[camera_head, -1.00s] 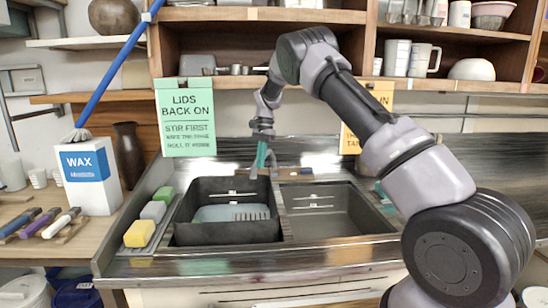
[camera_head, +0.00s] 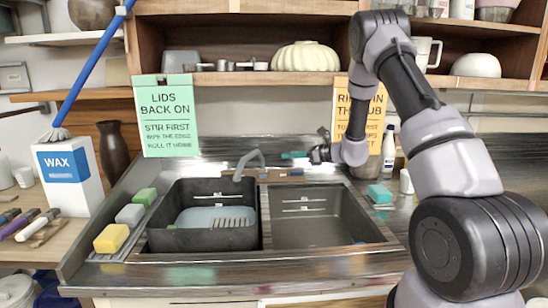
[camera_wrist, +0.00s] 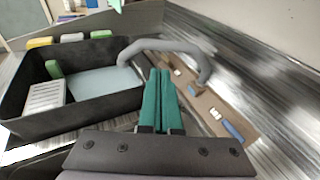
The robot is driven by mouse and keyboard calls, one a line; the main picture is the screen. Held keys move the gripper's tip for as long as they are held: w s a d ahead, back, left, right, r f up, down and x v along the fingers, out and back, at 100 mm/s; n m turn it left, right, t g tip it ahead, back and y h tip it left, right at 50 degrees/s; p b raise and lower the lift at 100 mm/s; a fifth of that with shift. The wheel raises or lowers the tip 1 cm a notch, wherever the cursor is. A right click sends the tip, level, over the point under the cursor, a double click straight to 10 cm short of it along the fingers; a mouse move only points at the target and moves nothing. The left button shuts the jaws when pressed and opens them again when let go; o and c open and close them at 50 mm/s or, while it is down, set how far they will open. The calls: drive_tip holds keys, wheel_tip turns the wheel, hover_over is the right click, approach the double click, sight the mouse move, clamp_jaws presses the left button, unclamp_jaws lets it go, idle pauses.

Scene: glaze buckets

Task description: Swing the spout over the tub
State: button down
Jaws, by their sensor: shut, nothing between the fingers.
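The grey curved spout (camera_head: 249,160) rises behind the sink and bends to the left. Its tip hangs at the back right part of the black tub (camera_head: 205,238), which sits in the left basin. In the wrist view the spout (camera_wrist: 178,47) arcs ahead of my fingertips, with its free end by the rim of the tub (camera_wrist: 105,105). My gripper (camera_head: 290,155) is right of the spout, with teal fingers pointing left; it is shut and empty. The closed fingers (camera_wrist: 159,75) also show in the wrist view, apart from the spout as far as I can tell.
Sponges (camera_head: 130,214) line the left edge. A brown strip (camera_wrist: 215,110) with small items lies behind the sink. A teal block (camera_head: 380,193) and a white bottle (camera_head: 388,150) stand at right. Shelves hang above; signs hang behind.

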sight(250, 157)
drive_tip(key=x, duration=1.3)
drive_tip(key=shift+s, duration=0.1)
drive_tip(key=shift+a, duration=0.15)
drive_tip(key=shift+x, duration=0.95)
drive_tip(key=shift+s+r, duration=0.1)
drive_tip(key=shift+s, duration=0.05)
